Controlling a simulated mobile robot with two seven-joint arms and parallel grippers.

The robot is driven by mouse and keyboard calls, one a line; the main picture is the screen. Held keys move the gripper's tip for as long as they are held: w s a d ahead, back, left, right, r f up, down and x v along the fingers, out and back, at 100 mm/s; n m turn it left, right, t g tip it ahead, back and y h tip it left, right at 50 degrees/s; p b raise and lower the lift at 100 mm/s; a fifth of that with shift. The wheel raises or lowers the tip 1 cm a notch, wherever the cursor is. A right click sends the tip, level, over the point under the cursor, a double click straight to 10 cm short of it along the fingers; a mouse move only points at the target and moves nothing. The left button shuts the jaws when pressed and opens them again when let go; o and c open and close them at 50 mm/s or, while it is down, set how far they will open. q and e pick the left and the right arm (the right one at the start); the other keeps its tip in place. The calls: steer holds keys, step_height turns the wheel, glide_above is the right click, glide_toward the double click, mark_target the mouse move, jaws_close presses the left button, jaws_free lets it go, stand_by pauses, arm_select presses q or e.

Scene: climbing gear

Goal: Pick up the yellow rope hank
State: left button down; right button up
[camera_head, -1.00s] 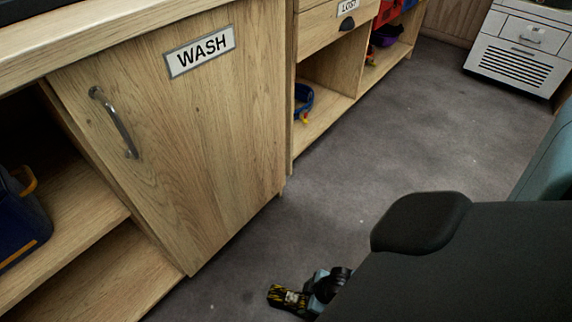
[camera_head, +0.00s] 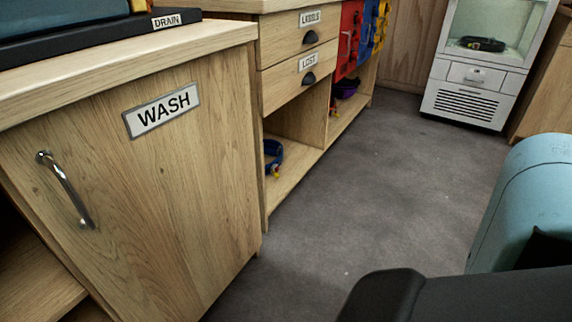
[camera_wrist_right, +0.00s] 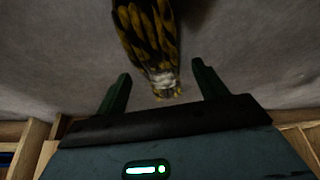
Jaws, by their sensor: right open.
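The yellow rope hank (camera_wrist_right: 150,35), yellow with black markings and a pale wrapped end, shows at the top of the right wrist view, against a grey carpet-like surface. Its pale end points down toward my right gripper (camera_wrist_right: 160,75). That gripper is open, with its two dark green fingers apart and the hank's end between and just beyond them. I cannot tell whether they touch. The hank and both grippers are out of the head view.
A wooden cabinet door (camera_head: 165,190) labelled WASH stands at the left. Beyond it are drawers (camera_head: 300,38) and an open shelf with a blue coiled item (camera_head: 273,157). A white cabinet (camera_head: 478,75) stands at the back right. Grey floor (camera_head: 375,180) between is clear.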

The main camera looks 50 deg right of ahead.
steer(key=b+x, duration=0.3)
steer(key=x, duration=0.1)
steer(key=shift+f, duration=0.1)
steer(key=shift+w+f, duration=0.15)
steer(key=shift+f, duration=0.05)
steer(key=shift+c, duration=0.3)
steer(key=c, duration=1.3)
steer(key=shift+r, duration=0.2)
